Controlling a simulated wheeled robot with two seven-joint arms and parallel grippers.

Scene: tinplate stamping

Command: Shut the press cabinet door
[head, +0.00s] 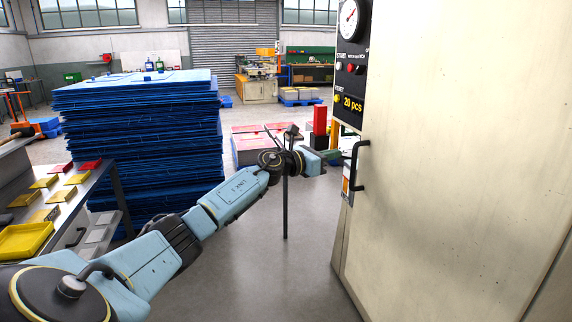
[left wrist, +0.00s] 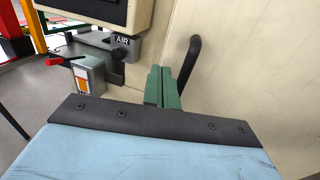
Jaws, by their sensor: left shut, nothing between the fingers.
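The cream press cabinet door (head: 460,170) fills the right of the head view. A black bar handle (head: 357,165) is on its left edge; how far the door stands open is hard to tell. My left gripper (head: 335,157) reaches in from the left, its fingertips just left of the handle. In the left wrist view my green fingers (left wrist: 163,88) are together and empty. The black handle (left wrist: 190,62) stands just beyond and to the right of them, and the door face (left wrist: 250,70) lies behind. Whether the fingers touch the handle is unclear. My right gripper is out of view.
The press's black control panel (head: 349,65) with a gauge is left of the door. An air unit with a red lever (left wrist: 54,61) sits low beside it. A blue sheet stack (head: 140,135) and a table with yellow trays (head: 28,240) stand left.

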